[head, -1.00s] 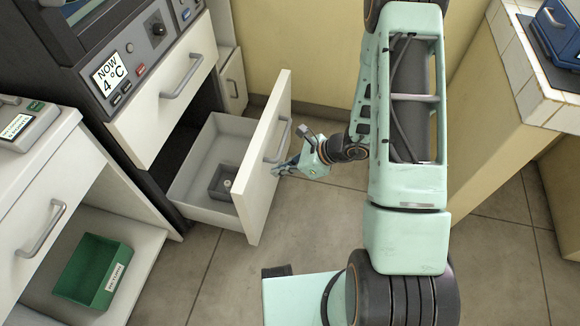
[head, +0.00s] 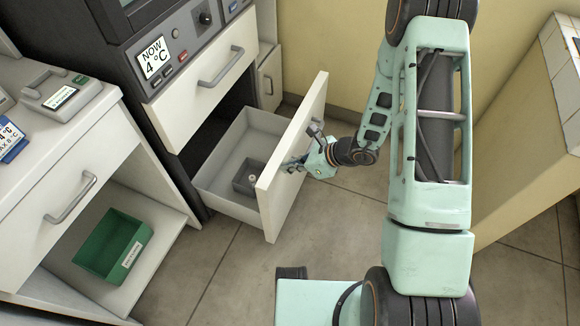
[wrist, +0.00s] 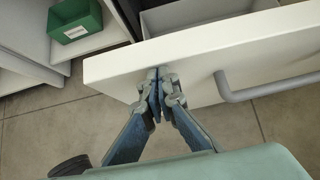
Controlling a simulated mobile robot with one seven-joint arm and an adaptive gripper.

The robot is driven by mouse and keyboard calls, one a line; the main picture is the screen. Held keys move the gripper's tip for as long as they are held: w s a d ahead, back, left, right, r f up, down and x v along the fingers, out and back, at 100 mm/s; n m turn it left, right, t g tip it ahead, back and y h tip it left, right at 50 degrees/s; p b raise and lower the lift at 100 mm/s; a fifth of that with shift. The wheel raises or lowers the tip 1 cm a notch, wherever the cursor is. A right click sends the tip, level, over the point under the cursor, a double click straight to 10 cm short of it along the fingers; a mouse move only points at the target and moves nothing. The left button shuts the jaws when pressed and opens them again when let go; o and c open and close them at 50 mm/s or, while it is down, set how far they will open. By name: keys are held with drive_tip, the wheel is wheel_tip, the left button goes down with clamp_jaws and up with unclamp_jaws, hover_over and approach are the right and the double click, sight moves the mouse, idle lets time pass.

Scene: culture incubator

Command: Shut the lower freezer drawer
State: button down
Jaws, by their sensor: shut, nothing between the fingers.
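The lower freezer drawer (head: 297,155) stands pulled out of the dark cabinet, with its white front facing my arm. Its grey inside holds a small dark box (head: 248,177). My gripper (head: 290,164) is shut and empty at the outer face of the drawer front. In the wrist view, the fingertips (wrist: 158,75) are at the drawer front (wrist: 200,62), left of its bar handle (wrist: 265,90). They look to be touching the face or very close to it; I cannot tell which. The drawer handle is partly hidden by my gripper in the head view.
The closed upper drawer (head: 205,95) sits above, under a panel reading 4 °C (head: 155,56). A white cabinet (head: 60,200) at left has an open shelf with a green bin (head: 112,245). A tiled counter (head: 560,50) stands at right. The floor in front is clear.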

drive_tip(key=w+a+b, duration=0.1)
drive_tip(key=w+a, duration=0.2)
drive_tip(key=a, duration=0.6)
drive_tip(key=w+a+b, duration=0.1)
drive_tip(key=w+a, duration=0.3)
drive_tip(key=a, duration=0.6)
drive_tip(key=w+a+b, duration=0.1)
drive_tip(key=w+a, duration=0.2)
drive_tip(key=a, duration=0.7)
drive_tip(key=shift+w+r, duration=0.15)
drive_tip(key=shift+w, duration=0.1)
